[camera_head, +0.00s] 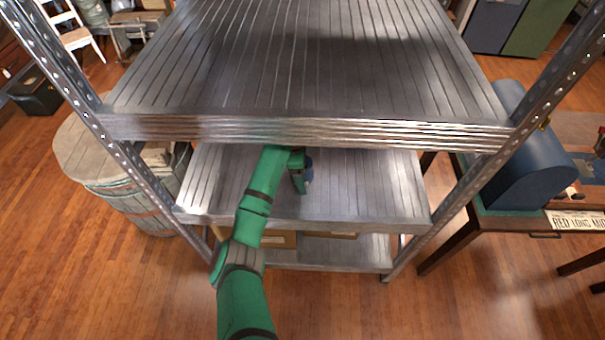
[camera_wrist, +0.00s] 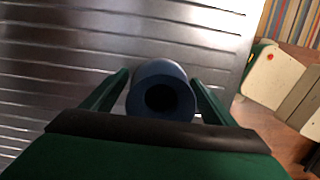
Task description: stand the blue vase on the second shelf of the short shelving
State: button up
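The blue vase (camera_wrist: 160,76) is between the two fingers of my gripper (camera_wrist: 161,90) in the wrist view, with its dark round mouth facing the camera. The fingers lie against its sides. In the head view my green gripper (camera_head: 301,170) reaches in over the middle shelf (camera_head: 360,185) of the metal shelving, below the top shelf (camera_head: 300,70). A small part of the vase (camera_head: 308,174) shows at its right side. I cannot tell whether the vase's base touches the shelf.
The middle shelf looks bare around the gripper. Metal posts (camera_head: 160,185) stand at its corners, and the top shelf's front edge hangs above my arm. Boxes (camera_head: 280,239) sit on the lowest shelf (camera_head: 330,254). A barrel (camera_head: 135,200) stands left, a table with a blue chest (camera_head: 545,150) right.

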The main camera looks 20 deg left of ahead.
jog(key=shift+r, duration=0.1)
notch_tip(320, 180, up, 8)
jog(key=a, duration=0.1)
jog(key=shift+s+f, duration=0.15)
jog(key=shift+f, duration=0.1)
dwell(0.6)
